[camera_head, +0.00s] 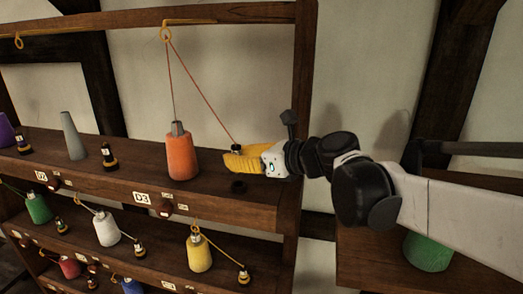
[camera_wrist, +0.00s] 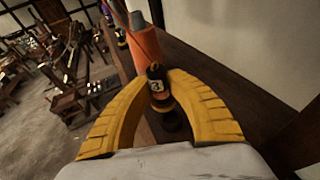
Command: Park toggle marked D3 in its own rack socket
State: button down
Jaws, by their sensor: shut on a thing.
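My gripper (camera_head: 236,160), with yellow fingers, is shut on a small dark toggle (camera_wrist: 155,74) above the top shelf. A pale tag on the toggle shows in the wrist view, but I cannot read its mark clearly. In the head view only the toggle's dark top (camera_head: 237,147) shows above the fingers. A red thread (camera_head: 205,96) runs from it up to a brass hook and down to an orange bobbin (camera_head: 181,155). A dark round socket (camera_head: 238,187) sits in the shelf below the gripper, right of the D3 label (camera_head: 142,198). The toggle is apart from the socket.
On the top shelf (camera_head: 110,175) stand a grey cone (camera_head: 74,136) and a parked toggle (camera_head: 108,157) to the left. Lower shelves hold white (camera_head: 106,229) and yellow (camera_head: 199,252) bobbins with toggles. The rack's wooden post (camera_head: 300,100) rises close behind my gripper.

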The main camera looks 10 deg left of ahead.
jog(key=f, duration=0.1)
jog(key=f+b, duration=0.1)
jog(key=f, duration=0.1)
jog(key=shift+w+f+b, duration=0.15)
jog(key=shift+w+b, duration=0.15)
jog(key=shift+b, duration=0.05)
jog(key=shift+s+f, duration=0.1)
jog(key=shift+f, duration=0.05)
jog(key=shift+f+b, duration=0.6)
jog(key=shift+b, duration=0.15)
dwell(0.9)
jog(key=c, duration=1.6)
grip_release()
jog(key=shift+p+v, duration=1.75)
jog(key=shift+v, duration=3.75)
